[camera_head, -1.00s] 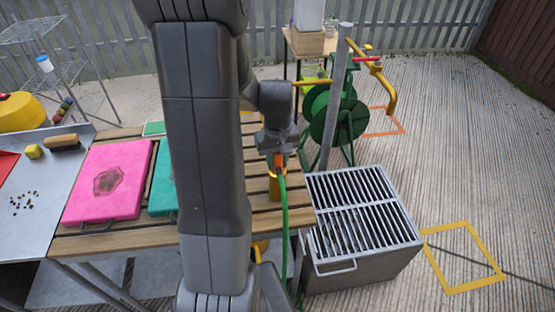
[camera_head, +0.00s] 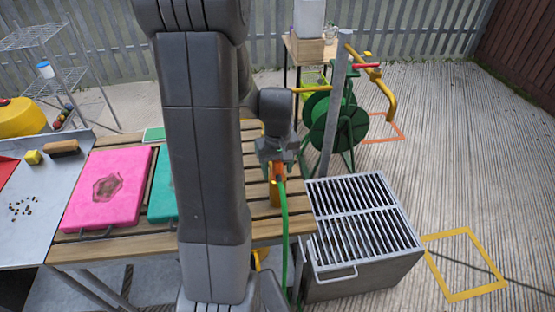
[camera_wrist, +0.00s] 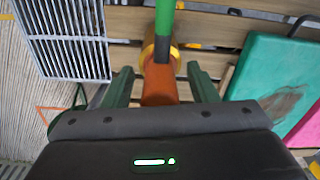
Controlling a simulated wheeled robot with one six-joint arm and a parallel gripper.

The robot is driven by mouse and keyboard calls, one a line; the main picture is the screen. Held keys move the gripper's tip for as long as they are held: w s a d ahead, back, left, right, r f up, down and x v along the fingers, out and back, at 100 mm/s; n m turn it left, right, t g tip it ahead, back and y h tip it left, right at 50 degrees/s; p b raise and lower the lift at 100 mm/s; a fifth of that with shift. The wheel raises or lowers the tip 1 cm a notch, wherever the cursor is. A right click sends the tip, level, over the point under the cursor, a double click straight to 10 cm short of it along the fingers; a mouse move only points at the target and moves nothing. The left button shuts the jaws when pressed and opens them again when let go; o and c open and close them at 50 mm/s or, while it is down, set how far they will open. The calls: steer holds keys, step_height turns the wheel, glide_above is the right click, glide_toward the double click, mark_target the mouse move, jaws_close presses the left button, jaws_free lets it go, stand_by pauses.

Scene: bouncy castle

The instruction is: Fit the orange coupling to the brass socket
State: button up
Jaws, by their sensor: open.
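The orange coupling (camera_wrist: 158,85) sits between the two spread fingers of my gripper (camera_wrist: 160,90) in the wrist view, with gaps on both sides. It also shows under my gripper (camera_head: 278,165) in the head view (camera_head: 279,172). A green hose (camera_head: 284,235) with a dark section runs from it and hangs over the table's front edge. The brass socket (camera_wrist: 149,52) shows as a yellow ring at the coupling's far end, and in the head view as a small upright piece (camera_head: 274,194) on the slatted table. The two look in contact; how deeply they are joined is hidden.
The wooden slatted table (camera_head: 262,228) also carries a pink pad (camera_head: 110,190) and a teal pad (camera_head: 162,185). A metal grill box (camera_head: 365,230) and a post (camera_head: 333,110) stand close on the right. A green hose reel (camera_head: 335,120) is behind. Open floor lies far right.

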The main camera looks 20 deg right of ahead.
step_height(320, 180, up, 14)
steer(key=shift+f, duration=0.15)
steer(key=shift+f, duration=0.1)
stand_by(0.4)
step_height(320, 180, down, 14)
steer(key=shift+r, duration=0.35)
stand_by(0.4)
